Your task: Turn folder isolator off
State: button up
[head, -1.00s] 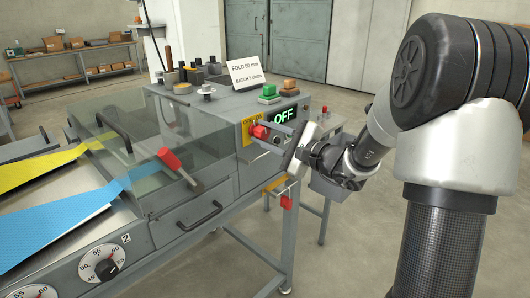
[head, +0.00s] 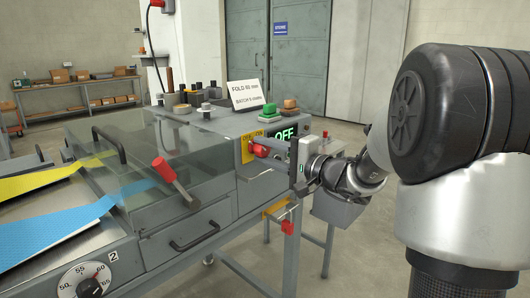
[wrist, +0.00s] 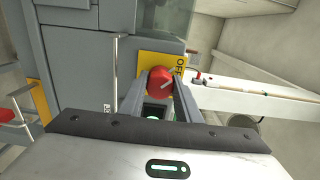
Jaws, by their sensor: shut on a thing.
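The folder isolator is a red rotary knob (head: 261,150) on a yellow plate (head: 247,148) on the end face of the grey machine. In the wrist view the red knob (wrist: 160,86) sits between my two fingers, with the word OFF on the yellow plate (wrist: 178,61) beside it. My gripper (wrist: 160,95) is shut on the knob; it also shows in the head view (head: 272,153), reaching in from the right. A display (head: 286,133) above the knob reads OFF in green. The knob's exact pointing direction is hard to tell.
A red-handled lever (head: 165,170) stands over the clear cover at the left. Green and orange buttons (head: 269,110) and a sign (head: 245,94) are on top of the machine. A red padlock-like piece (head: 288,227) hangs below. Open floor lies to the right.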

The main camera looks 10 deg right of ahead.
dwell(0.4)
jog(key=o, duration=1.1)
jog(key=shift+c, duration=0.2)
jog(key=p+v, duration=0.1)
jog(key=v, duration=1.6)
jog(key=shift+s+p, duration=0.2)
jog(key=shift+p, duration=0.2)
jog(key=shift+d, duration=0.1)
